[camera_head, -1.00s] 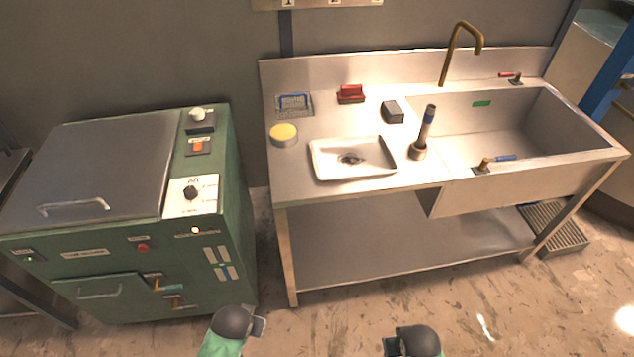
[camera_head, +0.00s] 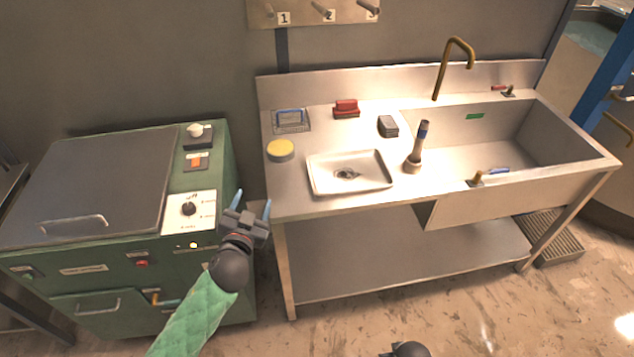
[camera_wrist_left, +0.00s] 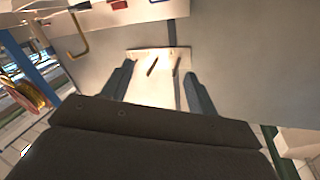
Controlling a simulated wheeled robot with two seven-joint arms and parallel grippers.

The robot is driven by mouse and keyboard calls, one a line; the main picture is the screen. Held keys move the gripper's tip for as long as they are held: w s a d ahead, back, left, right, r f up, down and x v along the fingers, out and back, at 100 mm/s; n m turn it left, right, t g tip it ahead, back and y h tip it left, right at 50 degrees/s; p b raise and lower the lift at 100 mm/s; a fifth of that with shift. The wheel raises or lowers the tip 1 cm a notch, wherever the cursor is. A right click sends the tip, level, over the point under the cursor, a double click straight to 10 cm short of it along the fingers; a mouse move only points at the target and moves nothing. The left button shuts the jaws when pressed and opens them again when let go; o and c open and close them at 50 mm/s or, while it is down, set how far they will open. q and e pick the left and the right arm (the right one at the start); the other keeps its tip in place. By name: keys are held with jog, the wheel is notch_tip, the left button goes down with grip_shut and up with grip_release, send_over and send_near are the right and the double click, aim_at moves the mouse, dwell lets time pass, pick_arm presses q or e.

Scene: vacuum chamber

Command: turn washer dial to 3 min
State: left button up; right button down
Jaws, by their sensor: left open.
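The washer (camera_head: 85,185) is a green box with a grey lid at the left of the head view. Its dial (camera_head: 189,209) is a small black knob on a white marked plate on the top right of the washer. The marks are too small to read. My left gripper (camera_head: 254,202) is open and empty, just right of the dial plate and apart from the dial. In the left wrist view its two fingers (camera_wrist_left: 156,84) are spread with nothing between them. The dial does not show in that view. My right arm shows only as a dark part at the bottom edge; its gripper is out of view.
A steel sink table (camera_head: 300,207) stands right of the washer, with a white tray (camera_head: 350,187), a yellow-topped round tin (camera_head: 280,150) and a red block (camera_head: 346,108) on it. A white knob (camera_head: 195,130) and an orange switch (camera_head: 196,161) sit behind the dial.

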pick_arm(q)
jog(key=w+d+r+m+h, duration=0.4)
jog(key=d+r+m+h, duration=0.3)
jog(key=m+h, duration=0.4)
pick_arm(e)
jog(key=s+d+f, duration=0.1)
jog(key=s+f, duration=0.4)
jog(key=f, duration=0.9)
jog(key=s+f, duration=0.4)
jog(key=f, duration=1.1)
pick_arm(q)
jog(key=m+g+y, duration=0.8)
jog(key=g+y, duration=0.4)
jog(key=g, duration=0.6)
send_over(188, 205)
notch_tip(188, 205, down, 13)
jog(key=shift+s+d+f, duration=0.1)
pick_arm(e)
jog(key=s+d+f+g, duration=0.1)
jog(key=s+d+f, duration=0.1)
jog(key=s+f, duration=0.85)
pick_arm(q)
notch_tip(188, 205, down, 8)
jog(key=p, duration=0.4)
pick_arm(e)
jog(key=s+d+g, duration=0.1)
jog(key=s+d, duration=0.1)
jog(key=s, duration=0.8)
jog(key=shift+s+d, duration=0.15)
jog(key=shift+s, duration=0.05)
